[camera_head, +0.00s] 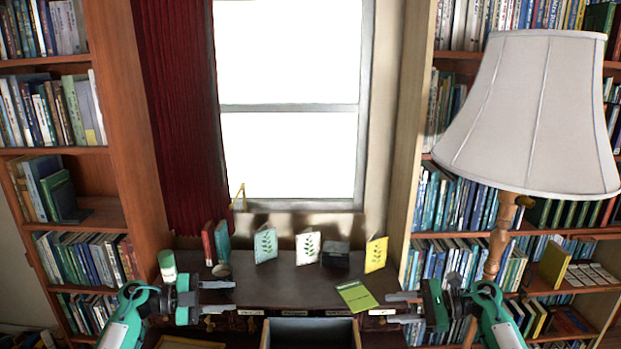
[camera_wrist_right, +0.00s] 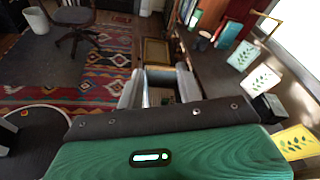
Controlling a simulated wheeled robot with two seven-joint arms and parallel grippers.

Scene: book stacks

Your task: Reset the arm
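My left gripper (camera_head: 230,296) comes in from the lower left in the head view. Its two grey fingers are apart with nothing between them, over the left front of the dark desk (camera_head: 290,290). My right gripper (camera_head: 390,308) comes in from the lower right, its fingers pointing left near the desk's right front edge. They are also apart and empty. In the right wrist view the right gripper's fingers (camera_wrist_right: 158,88) stand apart, with part of the desk front and floor behind them. Both arms reach in from the bottom corners at about the same height.
An open drawer (camera_head: 311,333) juts out at the desk's front middle. A green-yellow book (camera_head: 356,296) lies flat at the desk's right. Several cards and books stand along the back, with a black box (camera_head: 336,256). A large lamp (camera_head: 535,110) stands at the right, near my right arm.

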